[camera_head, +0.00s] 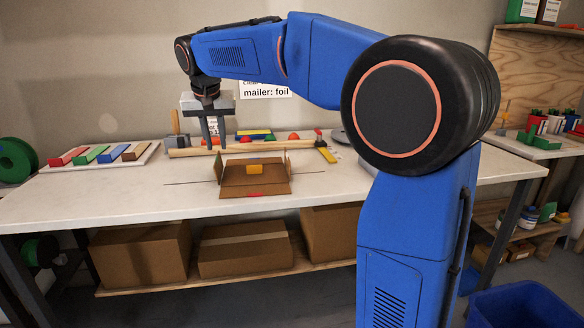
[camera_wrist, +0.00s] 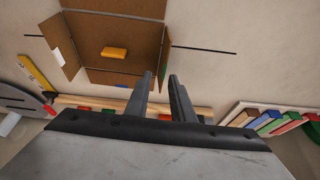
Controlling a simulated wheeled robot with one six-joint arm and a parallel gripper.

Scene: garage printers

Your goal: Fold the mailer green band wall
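The mailer (camera_head: 240,190) is a brown cardboard piece lying opened on the white table, with a yellow block (camera_head: 255,169) on its floor. Its front flap lies low with a red mark (camera_head: 255,194), and a small blue mark shows at its back edge. Its left wall (camera_head: 219,166) and right wall (camera_head: 288,165) stand up, leaning somewhat. In the wrist view the mailer (camera_wrist: 110,76) is beyond my fingertips. My gripper (camera_wrist: 160,75) is empty, fingers slightly apart, above the table behind and left of the mailer.
A wooden rail (camera_head: 245,149) with colored pieces behind it runs behind the mailer. A tray of colored blocks (camera_head: 105,155) is at the left. A yellow ruler-like strip (camera_head: 327,153) lies at the right. Thin dark lines mark the table beside the mailer. The front left tabletop is clear.

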